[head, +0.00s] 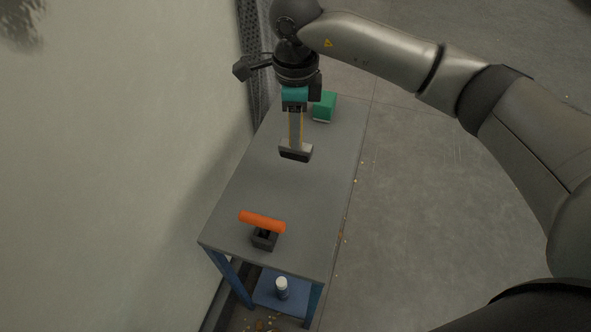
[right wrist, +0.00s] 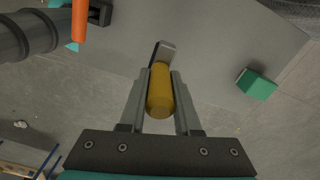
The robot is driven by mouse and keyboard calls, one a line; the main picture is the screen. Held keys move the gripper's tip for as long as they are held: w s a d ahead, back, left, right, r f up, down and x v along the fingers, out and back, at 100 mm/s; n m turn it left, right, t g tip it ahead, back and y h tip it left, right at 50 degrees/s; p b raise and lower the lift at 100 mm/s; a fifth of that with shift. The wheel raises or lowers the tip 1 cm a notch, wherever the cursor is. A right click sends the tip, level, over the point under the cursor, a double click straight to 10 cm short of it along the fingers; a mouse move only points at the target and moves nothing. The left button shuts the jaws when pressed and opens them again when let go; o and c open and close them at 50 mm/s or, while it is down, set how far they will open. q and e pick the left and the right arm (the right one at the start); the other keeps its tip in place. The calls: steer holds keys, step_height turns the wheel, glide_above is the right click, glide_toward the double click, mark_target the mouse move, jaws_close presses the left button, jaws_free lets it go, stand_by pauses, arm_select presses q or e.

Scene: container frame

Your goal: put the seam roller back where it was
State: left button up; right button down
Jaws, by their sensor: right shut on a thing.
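My right gripper (head: 296,112) hangs over the far half of the grey table, fingers pointing down. It is shut on the seam roller (head: 296,151), whose grey, dark-edged head shows below the fingers. In the right wrist view the roller's yellow handle (right wrist: 160,92) sits between the two fingers, with the grey metal part beyond it. The head appears to be above the table top, but I cannot tell how far.
The table (head: 235,215) stands along a pale wall. An orange cylinder (head: 262,222) rests across a dark holder (head: 264,241) at its near end. A green box (head: 324,106) is at the far end. A white bottle (head: 281,288) stands on the lower shelf. The middle is clear.

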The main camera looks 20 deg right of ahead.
mark_target(295, 157)
step_height(295, 157, down, 8)
steer(key=shift+r+b, duration=0.25)
steer(key=shift+b, duration=0.05)
steer(key=shift+f, duration=2.15)
steer(key=shift+b, duration=0.35)
steer(key=c, duration=0.6)
jaws_free()
steer(key=shift+f, duration=0.1)
steer(key=shift+r, duration=0.35)
step_height(295, 157, up, 12)
steer(key=shift+f+p, duration=0.2)
steer(key=shift+p, duration=0.55)
